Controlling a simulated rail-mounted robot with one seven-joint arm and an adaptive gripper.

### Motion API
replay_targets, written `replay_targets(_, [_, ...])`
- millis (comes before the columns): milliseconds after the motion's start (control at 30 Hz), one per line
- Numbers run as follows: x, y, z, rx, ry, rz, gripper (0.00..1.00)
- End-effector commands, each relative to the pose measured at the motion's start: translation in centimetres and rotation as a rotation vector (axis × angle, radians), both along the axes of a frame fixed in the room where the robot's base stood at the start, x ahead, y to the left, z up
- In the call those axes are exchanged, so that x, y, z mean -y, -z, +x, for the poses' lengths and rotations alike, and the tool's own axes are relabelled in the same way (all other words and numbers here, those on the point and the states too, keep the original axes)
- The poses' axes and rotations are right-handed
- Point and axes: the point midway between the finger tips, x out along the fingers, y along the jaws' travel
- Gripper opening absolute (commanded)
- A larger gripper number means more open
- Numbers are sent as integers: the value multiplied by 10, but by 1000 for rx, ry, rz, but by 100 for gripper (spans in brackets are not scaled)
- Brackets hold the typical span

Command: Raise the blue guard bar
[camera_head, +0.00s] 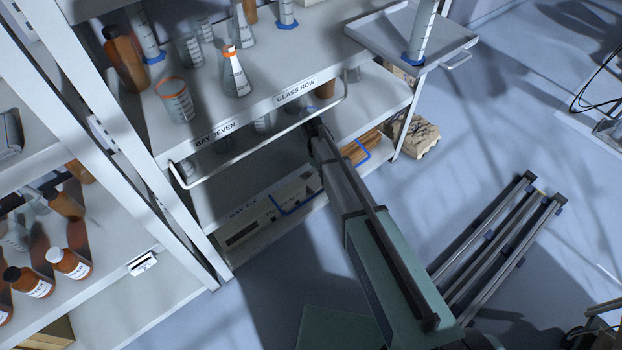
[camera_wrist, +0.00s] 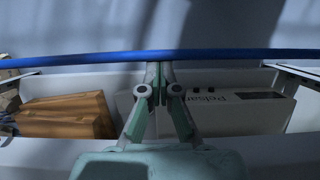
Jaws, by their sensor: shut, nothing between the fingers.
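The blue guard bar (camera_head: 296,206) runs along the front of the lower shelf in the head view. My arm hides its middle, and its right end shows beyond the arm. In the wrist view the blue guard bar (camera_wrist: 80,60) crosses the whole picture in front of the shelf contents. My gripper (camera_wrist: 160,72) is shut and empty, with its fingertips at the bar's edge near mid-picture. I cannot tell whether they touch it. In the head view my arm hides most of the gripper.
A white rail (camera_head: 262,137) fronts the shelf above, which holds glassware. Behind the blue bar are a white box (camera_wrist: 225,112) and brown blocks (camera_wrist: 65,117). A side tray (camera_head: 392,28) juts out at upper right. Metal rails (camera_head: 490,250) lie on the floor to the right.

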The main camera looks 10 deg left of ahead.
Motion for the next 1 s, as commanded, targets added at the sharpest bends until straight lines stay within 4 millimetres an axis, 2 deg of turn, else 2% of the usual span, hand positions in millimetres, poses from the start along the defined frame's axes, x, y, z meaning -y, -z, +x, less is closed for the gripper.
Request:
replay_targets(33, [3, -6, -1, -3, 3, -2, 0])
replay_targets(400, [1, -22, 0, 0, 1, 1, 0])
replay_targets(1000, [0, -25, 1, 0, 2, 2, 0])
